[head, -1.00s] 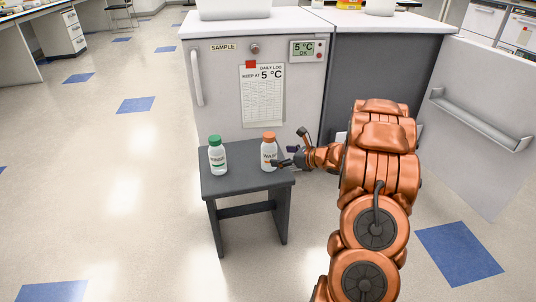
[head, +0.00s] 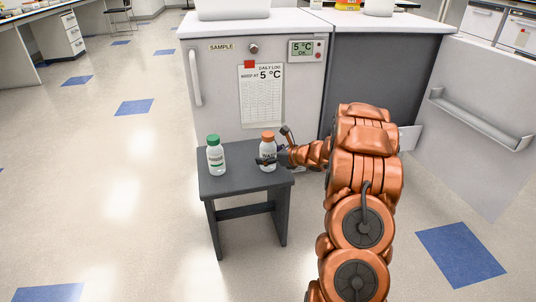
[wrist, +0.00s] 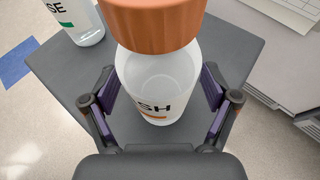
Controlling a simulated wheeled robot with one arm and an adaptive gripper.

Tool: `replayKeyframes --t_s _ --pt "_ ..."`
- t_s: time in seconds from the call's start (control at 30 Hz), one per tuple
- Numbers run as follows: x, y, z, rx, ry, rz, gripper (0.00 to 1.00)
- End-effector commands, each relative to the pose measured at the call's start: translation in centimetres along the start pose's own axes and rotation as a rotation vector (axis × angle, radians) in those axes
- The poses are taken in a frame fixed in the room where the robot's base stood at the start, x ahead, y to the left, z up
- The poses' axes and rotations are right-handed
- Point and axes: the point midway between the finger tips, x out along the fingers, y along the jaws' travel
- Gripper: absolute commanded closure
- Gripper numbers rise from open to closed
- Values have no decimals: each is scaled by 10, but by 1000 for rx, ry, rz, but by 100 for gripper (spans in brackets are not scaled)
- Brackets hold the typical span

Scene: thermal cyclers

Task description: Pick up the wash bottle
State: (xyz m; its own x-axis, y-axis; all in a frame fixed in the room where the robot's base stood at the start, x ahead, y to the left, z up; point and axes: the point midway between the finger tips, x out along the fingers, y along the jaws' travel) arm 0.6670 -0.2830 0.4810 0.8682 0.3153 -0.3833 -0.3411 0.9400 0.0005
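The wash bottle (head: 268,151) is white with an orange cap and stands upright on a small dark grey stool (head: 228,182). In the wrist view the bottle (wrist: 158,75) shows the letters "SH" on its label. My gripper (head: 266,160) is at the bottle from the right. In the wrist view my gripper (wrist: 165,88) is open, with one purple-padded finger on each side of the bottle. A gap shows between each pad and the bottle.
A white bottle with a green cap (head: 215,155) stands on the stool to the left; its lower part shows in the wrist view (wrist: 80,20). A white sample fridge (head: 220,100) with a handle and paper log stands behind. The floor to the left is clear.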

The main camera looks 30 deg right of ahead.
Motion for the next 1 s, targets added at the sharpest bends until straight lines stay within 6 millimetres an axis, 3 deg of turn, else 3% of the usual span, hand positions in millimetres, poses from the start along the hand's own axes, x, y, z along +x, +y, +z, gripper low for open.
replayKeyframes --t_s 0.07,0.67,1.0 --pt "0 0 0 0 0 0 26" --pt "0 0 0 -1 0 0 88" --pt "-2 0 6 -1 -1 -1 88"
